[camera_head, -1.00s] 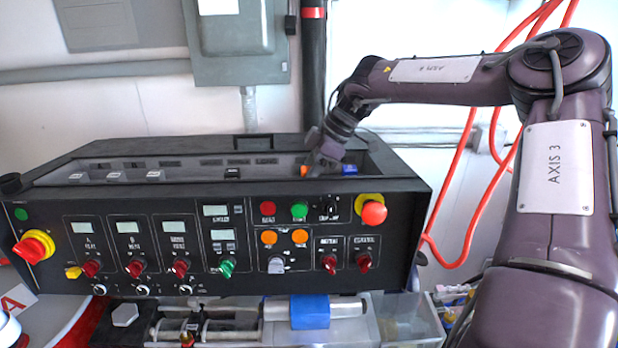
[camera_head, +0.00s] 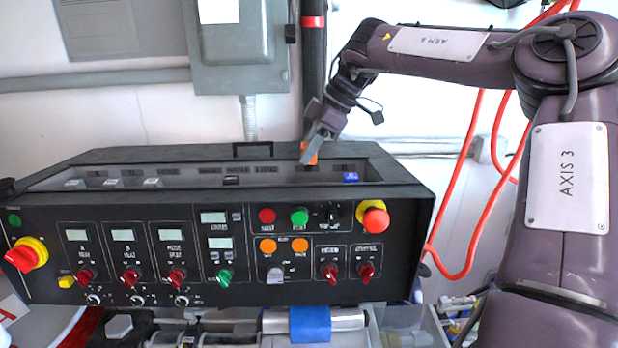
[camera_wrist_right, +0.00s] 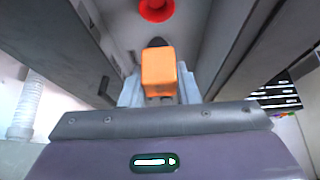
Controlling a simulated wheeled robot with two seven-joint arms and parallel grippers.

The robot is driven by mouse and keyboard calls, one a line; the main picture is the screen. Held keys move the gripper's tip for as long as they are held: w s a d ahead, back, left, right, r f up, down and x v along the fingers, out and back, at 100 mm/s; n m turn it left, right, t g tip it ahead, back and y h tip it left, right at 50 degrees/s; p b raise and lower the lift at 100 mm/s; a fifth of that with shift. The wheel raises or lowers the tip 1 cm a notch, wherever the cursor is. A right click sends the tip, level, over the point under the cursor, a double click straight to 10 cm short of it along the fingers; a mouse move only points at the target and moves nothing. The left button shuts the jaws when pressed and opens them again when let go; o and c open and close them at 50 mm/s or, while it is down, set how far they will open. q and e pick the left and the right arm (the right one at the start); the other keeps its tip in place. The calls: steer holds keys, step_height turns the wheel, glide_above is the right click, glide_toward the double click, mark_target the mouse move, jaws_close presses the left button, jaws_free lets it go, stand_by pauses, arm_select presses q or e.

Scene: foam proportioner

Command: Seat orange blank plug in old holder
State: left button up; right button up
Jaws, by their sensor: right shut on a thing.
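My right gripper (camera_head: 314,145) is above the open top recess of the black control unit, toward its right side. It is shut on the orange blank plug (camera_head: 309,154). The plug also shows between the jaws in the right wrist view (camera_wrist_right: 159,72). The plug is at the level of the recess opening in the head view; I cannot tell whether it touches anything. Which slot in the recess is the old holder I cannot tell. My left gripper is not in view.
The black control unit (camera_head: 100,205) has knobs, lit displays and a red stop button (camera_head: 374,219) on its front. A blue piece (camera_head: 350,177) sits in the recess right of the plug, and several white pieces sit at left. A grey wall box (camera_head: 238,60) and a dark vertical pipe (camera_head: 313,70) stand behind.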

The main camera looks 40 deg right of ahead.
step_height(320, 180, up, 9)
steer(key=shift+r+b, duration=0.1)
steer(key=shift+b, duration=0.2)
step_height(320, 180, up, 8)
steer(key=p, duration=0.7)
steer(key=shift+r+p, duration=0.15)
steer(key=shift+p, duration=0.25)
step_height(320, 180, down, 8)
steer(key=b, duration=0.8)
step_height(320, 180, down, 10)
steer(key=shift+r+p, duration=0.1)
steer(key=shift+p, duration=0.6)
steer(key=shift+r, duration=0.1)
